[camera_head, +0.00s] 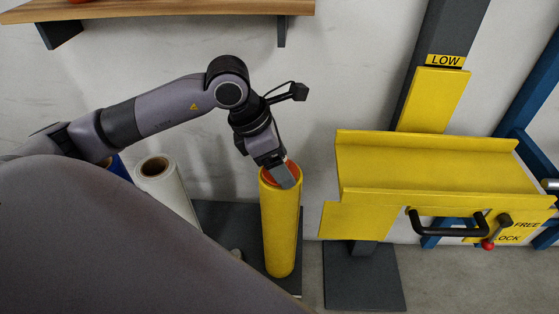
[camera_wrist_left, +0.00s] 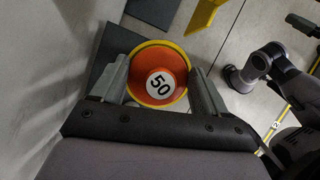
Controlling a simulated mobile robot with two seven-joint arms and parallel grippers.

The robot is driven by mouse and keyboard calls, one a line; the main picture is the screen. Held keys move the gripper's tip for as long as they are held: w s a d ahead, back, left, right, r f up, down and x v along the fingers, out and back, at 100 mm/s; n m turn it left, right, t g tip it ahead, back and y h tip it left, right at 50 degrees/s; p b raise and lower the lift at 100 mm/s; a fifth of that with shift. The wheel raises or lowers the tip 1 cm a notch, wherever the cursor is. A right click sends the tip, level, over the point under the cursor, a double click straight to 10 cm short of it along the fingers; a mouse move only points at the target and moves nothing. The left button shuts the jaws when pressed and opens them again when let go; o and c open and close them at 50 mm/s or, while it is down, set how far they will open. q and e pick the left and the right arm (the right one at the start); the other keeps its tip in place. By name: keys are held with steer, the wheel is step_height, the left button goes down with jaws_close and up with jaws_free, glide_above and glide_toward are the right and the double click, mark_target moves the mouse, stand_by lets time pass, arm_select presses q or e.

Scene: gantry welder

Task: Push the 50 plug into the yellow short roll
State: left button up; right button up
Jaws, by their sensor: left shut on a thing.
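The yellow short roll (camera_head: 281,230) stands upright on a dark base plate in the head view. The orange 50 plug (camera_head: 292,168) is at its top end, partly hidden by my left gripper (camera_head: 280,174). In the left wrist view the 50 plug (camera_wrist_left: 160,84) shows its white "50" label between my left gripper's fingers (camera_wrist_left: 160,72). The gripper is shut on the plug. A yellow rim of the roll (camera_wrist_left: 160,43) shows around the plug's far edge. How deep the plug sits cannot be told.
A white roll (camera_head: 165,190) and a blue roll (camera_head: 118,168) stand to the left. A yellow tray (camera_head: 430,175) with a black handle (camera_head: 447,226) and a red-knobbed lever (camera_head: 489,243) is close on the right. A wooden shelf (camera_head: 160,10) hangs above.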

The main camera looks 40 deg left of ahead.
arm_select(q)
steer(key=shift+s+a+f, duration=0.1)
steer(key=shift+s+f, duration=0.05)
steer(key=shift+f, duration=0.3)
steer(key=o, duration=1.1)
steer(key=shift+c, duration=0.2)
steer(key=v, duration=0.5)
steer(key=p+v, duration=0.1)
steer(key=v, duration=0.2)
steer(key=shift+w+d+r, duration=0.1)
steer(key=shift+w+d, duration=0.15)
steer(key=shift+w, duration=0.05)
